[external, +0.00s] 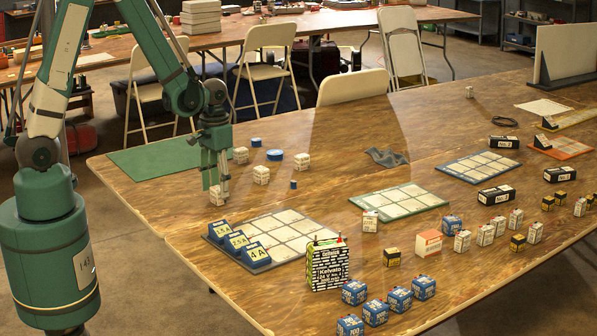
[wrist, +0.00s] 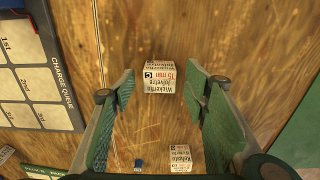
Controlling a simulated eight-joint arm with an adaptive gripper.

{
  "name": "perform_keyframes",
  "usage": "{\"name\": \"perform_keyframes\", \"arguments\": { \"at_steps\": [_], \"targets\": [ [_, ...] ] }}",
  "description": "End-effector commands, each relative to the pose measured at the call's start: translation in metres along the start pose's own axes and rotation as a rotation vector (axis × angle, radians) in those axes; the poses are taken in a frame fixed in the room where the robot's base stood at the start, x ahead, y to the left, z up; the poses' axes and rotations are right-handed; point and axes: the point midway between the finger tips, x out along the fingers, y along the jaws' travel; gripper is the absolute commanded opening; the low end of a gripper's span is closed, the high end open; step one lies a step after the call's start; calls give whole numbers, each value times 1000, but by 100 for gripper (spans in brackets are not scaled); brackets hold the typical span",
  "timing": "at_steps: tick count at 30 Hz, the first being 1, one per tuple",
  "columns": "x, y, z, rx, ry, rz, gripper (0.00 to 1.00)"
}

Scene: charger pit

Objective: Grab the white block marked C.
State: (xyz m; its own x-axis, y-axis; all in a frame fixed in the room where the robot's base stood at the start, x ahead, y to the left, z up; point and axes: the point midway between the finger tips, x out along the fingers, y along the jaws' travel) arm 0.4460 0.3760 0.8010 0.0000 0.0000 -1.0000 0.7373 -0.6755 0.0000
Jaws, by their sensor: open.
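A white block with printed text and a small dark mark that looks like a C (wrist: 160,77) lies on the wooden table. In the wrist view it sits between my two fingertips, with space on both sides. My gripper (wrist: 162,92) is open and empty. In the external view my gripper (external: 216,180) points down close above a white block (external: 217,197) near the table's left edge. I cannot tell how far the fingertips reach down beside it. A second white block (wrist: 180,158) shows between the finger bases in the wrist view.
Other white blocks (external: 261,175) and blue tape rolls (external: 275,155) stand to the right. A charge board (wrist: 40,75) with blue number stands (external: 238,243) lies in front. A green mat (external: 150,160) lies behind.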

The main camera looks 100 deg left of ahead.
Motion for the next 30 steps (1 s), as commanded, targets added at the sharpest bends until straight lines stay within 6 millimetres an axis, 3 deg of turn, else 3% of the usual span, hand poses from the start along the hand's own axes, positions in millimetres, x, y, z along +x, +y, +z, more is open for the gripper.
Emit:
{"name": "perform_keyframes", "arguments": {
  "at_steps": [6, 23, 30],
  "targets": [
    [13, 0, 0, 0, 0, 0, 45],
    [13, 0, 0, 0, 0, 0, 45],
    [13, 0, 0, 0, 0, 0, 17]
  ]
}}
